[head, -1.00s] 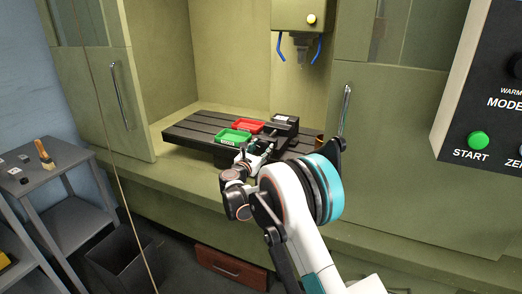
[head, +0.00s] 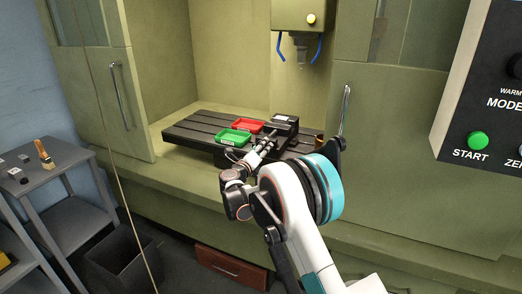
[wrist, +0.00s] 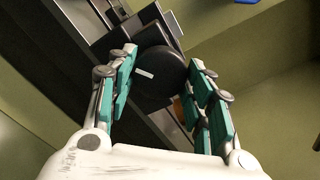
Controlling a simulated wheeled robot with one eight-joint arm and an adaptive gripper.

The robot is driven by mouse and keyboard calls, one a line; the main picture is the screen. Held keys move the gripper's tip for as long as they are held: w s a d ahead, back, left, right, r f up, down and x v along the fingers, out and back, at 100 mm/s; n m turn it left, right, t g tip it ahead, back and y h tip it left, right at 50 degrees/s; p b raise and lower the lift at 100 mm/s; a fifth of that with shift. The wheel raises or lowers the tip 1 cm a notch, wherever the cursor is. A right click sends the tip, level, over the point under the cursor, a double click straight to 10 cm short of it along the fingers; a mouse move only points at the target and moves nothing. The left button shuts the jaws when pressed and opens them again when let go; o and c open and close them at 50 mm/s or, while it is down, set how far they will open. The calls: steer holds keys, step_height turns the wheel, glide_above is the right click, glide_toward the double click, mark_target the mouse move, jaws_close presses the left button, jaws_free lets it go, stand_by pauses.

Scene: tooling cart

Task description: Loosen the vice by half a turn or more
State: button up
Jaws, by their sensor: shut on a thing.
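The vice (head: 287,121) is a dark block on the slotted machine table, at its right part in the head view. In the wrist view a round black knob (wrist: 158,74) with a short white mark lies between the teal finger pads, in front of the vice's grey and black body (wrist: 150,22). My gripper (wrist: 163,66) is shut on this knob. In the head view my gripper (head: 265,146) reaches to the near end of the vice, and it and my arm hide the knob.
A green tray (head: 233,137) and a red tray (head: 248,125) stand on the slotted table (head: 190,127), left of the vice. The spindle head (head: 299,20) with blue nozzles hangs above. Cabinet doors flank the opening. A grey cart (head: 60,180) and a dark bin stand at left.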

steer(key=n, duration=0.5)
steer(key=shift+n, duration=0.3)
stand_by(0.4)
steer(key=o, duration=1)
steer(key=shift+o, duration=0.2)
steer(key=v, duration=1.2)
